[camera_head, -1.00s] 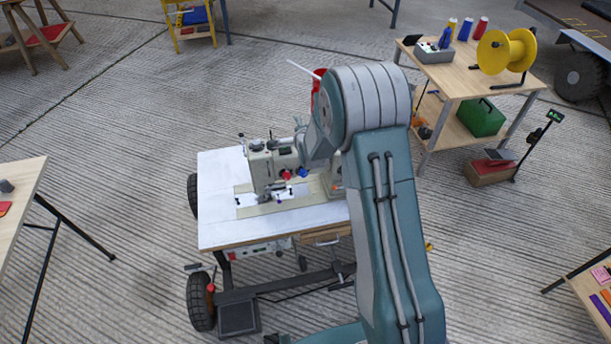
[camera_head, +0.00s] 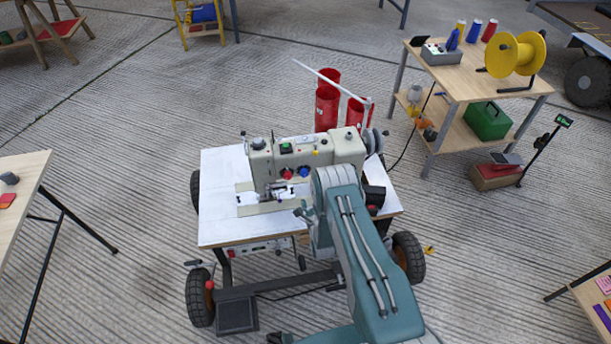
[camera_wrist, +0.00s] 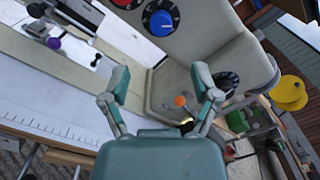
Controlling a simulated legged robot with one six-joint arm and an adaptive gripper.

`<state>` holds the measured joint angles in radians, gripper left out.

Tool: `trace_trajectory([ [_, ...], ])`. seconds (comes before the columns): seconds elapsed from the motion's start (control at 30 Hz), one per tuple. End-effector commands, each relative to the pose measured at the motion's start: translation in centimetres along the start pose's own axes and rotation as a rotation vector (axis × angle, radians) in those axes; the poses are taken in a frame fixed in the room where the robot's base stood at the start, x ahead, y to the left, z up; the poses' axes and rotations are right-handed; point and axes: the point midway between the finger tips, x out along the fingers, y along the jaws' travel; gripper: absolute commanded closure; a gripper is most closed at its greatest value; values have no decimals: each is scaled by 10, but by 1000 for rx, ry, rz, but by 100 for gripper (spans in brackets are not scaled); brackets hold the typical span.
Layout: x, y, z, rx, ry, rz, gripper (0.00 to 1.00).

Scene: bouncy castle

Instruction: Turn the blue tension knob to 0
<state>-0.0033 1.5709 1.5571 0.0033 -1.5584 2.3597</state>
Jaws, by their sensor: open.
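The blue tension knob (camera_head: 304,171) is on the front of the sewing machine (camera_head: 262,163), just right of a red knob (camera_head: 287,173). In the wrist view the blue knob (camera_wrist: 161,22) sits on a black dial with white marks, above and beyond my gripper (camera_wrist: 161,90). The red knob (camera_wrist: 126,2) is cut off at the top edge there. My gripper is open and empty, its two fingers apart and not touching the blue knob. I cannot read the knob's setting.
The machine stands on a wheeled white table (camera_head: 222,218). An orange knob (camera_wrist: 181,100) and a black dial (camera_wrist: 227,80) show near my right finger.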

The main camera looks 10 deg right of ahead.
Motion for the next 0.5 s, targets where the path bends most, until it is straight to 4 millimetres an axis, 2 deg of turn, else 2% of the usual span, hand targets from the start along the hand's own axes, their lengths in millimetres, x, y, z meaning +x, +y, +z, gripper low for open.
trace_trajectory([
  [0.5,80,-1,1,-3,-2,-2,21],
])
